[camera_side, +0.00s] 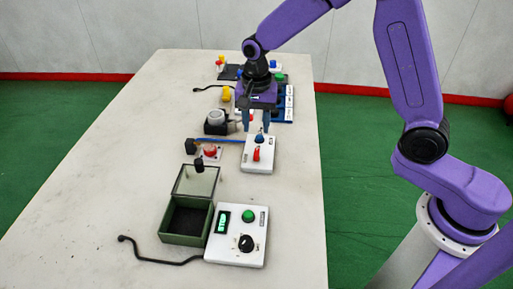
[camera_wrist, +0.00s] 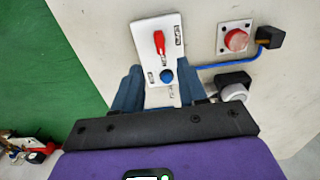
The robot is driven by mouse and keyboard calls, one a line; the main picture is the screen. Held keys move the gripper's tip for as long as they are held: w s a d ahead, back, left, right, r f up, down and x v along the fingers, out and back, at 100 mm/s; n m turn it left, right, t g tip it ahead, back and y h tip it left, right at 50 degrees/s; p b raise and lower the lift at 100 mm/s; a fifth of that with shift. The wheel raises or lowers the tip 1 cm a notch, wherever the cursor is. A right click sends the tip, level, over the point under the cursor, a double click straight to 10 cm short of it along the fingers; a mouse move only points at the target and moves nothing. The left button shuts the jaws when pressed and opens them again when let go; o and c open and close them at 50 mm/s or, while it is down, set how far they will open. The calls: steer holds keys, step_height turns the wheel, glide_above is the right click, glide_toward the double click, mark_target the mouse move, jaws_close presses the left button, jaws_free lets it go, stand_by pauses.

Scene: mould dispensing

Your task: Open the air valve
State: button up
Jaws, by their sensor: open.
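A white valve panel (camera_side: 258,165) stands on the table with a red lever (camera_side: 256,154) and a blue round knob (camera_side: 259,138). In the wrist view, the panel (camera_wrist: 151,30) shows the red lever (camera_wrist: 159,42) pointing roughly along the panel's length, with the blue knob (camera_wrist: 167,76) at the end nearer me. My gripper (camera_side: 257,128) is open and points down over the panel's knob end. In the wrist view, its fingers (camera_wrist: 160,88) stand apart on either side of that end, with nothing held. The lever is in front of the fingers, apart from them.
A blue hose (camera_side: 222,141) runs from the panel to a black fitting (camera_side: 191,146) beside a red button (camera_side: 209,150). A grey round knob on a black box (camera_side: 215,128) stands left of my gripper. Nearer are a green open box (camera_side: 184,239) and a white control box (camera_side: 237,255).

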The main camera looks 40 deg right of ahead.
mark_target(256, 152)
step_height(256, 152, down, 9)
steer(key=shift+f, duration=0.1)
stand_by(0.3)
jaws_close()
